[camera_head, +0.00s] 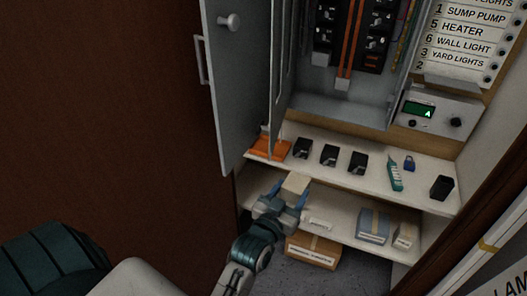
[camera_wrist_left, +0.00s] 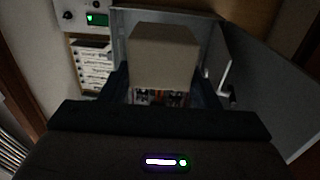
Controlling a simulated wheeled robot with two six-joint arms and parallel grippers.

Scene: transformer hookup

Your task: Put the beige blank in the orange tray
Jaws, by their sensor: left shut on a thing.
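My left gripper (camera_head: 283,194) is shut on the beige blank (camera_head: 296,183), a small block held just in front of the upper shelf's edge. In the left wrist view the blank (camera_wrist_left: 163,57) fills the space between the fingers (camera_wrist_left: 160,88). The orange tray (camera_head: 269,148) lies on the upper shelf at its left end, partly hidden behind the open cabinet door. The gripper is below and a little right of the tray, apart from it. My right gripper is not in view.
The grey door (camera_head: 238,90) hangs open close to the tray. Several black breakers (camera_head: 329,155) stand right of it on the shelf (camera_head: 425,168). A teal tool (camera_head: 394,174), blue padlock (camera_head: 409,163) and black block (camera_head: 441,187) lie farther right. Boxes (camera_head: 372,226) sit on the lower shelf.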

